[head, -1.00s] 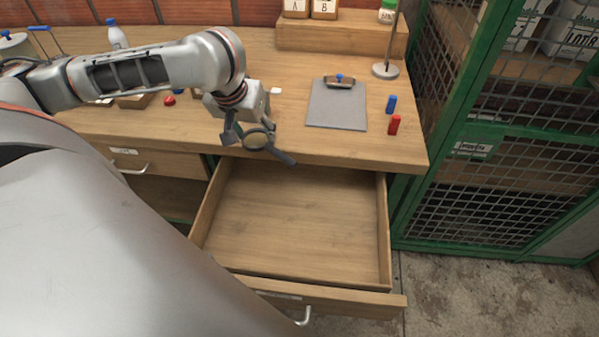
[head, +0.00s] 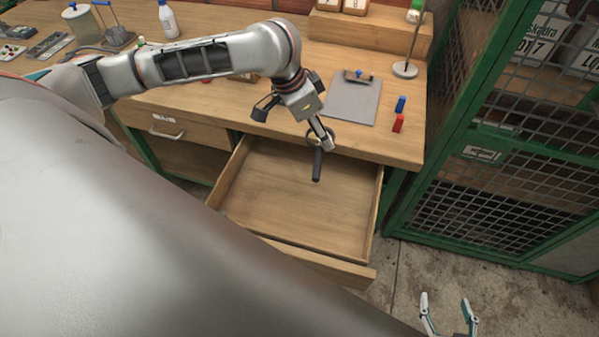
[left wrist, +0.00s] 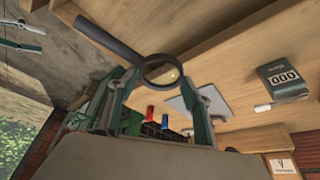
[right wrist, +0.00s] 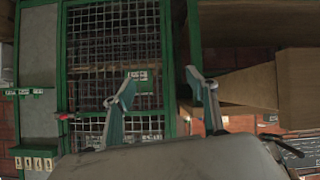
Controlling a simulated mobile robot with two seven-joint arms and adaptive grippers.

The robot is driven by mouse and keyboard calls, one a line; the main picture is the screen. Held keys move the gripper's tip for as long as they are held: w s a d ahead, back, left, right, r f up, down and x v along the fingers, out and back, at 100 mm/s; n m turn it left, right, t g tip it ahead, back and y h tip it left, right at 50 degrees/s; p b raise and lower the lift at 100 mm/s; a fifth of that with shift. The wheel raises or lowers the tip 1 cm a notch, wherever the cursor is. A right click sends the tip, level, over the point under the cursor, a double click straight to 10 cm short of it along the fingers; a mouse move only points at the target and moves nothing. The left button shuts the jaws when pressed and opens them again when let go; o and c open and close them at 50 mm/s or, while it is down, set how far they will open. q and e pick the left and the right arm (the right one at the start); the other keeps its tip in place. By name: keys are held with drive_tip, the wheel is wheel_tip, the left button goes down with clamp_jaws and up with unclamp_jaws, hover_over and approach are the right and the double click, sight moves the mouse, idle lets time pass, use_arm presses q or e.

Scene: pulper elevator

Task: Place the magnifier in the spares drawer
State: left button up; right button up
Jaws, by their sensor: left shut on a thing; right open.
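The magnifier (head: 317,163) has a dark handle and a round ring. My left gripper (head: 321,140) is shut on the magnifier at its ring, with the handle hanging down over the drawer. In the left wrist view, the magnifier's lens (left wrist: 161,70) lies between the fingertips and its handle points to the upper left. The spares drawer (head: 290,206) is pulled out below the desk's right end and looks empty. Its label is not readable. My right gripper (head: 448,308) is open and empty at the lower right, away from the drawer; its fingers also show in the right wrist view (right wrist: 162,82).
A grey clipboard (head: 352,100), a blue block (head: 401,104) and a red block (head: 398,124) are on the desk near its front right. A lamp-like stand (head: 405,69) is behind them. A green mesh cabinet (head: 480,170) stands to the right. A shut drawer (head: 170,131) is at left.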

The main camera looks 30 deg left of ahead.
use_arm(q)
drive_tip(key=shift+a+m+p, duration=0.15)
drive_tip(key=shift+m+p, duration=0.25)
drive_tip(key=shift+p, duration=0.05)
drive_tip(key=shift+a+f+m+h+p, duration=0.3)
drive_tip(key=shift+f+m+p, duration=0.2)
drive_tip(key=shift+f+p, duration=0.2)
drive_tip(key=b, duration=0.3)
hover_over(316, 186)
drive_tip(key=s+a, duration=0.1)
wheel_tip(316, 186, down, 15)
drive_tip(key=shift+f, duration=0.15)
drive_tip(key=shift+f+b, duration=0.3)
drive_tip(key=shift+f, duration=0.45)
wheel_tip(316, 186, down, 4)
drive_tip(key=shift+r+b, duration=0.25)
drive_tip(key=shift+b, duration=0.15)
use_arm(e)
drive_tip(key=shift+g, duration=0.3)
drive_tip(key=f, duration=0.2)
drive_tip(key=s+f, duration=0.1)
drive_tip(key=shift+s+d+f, duration=0.15)
drive_tip(key=shift+s+f, duration=0.05)
drive_tip(key=shift+f, duration=0.2)
use_arm(q)
drive_tip(key=shift+r, duration=0.1)
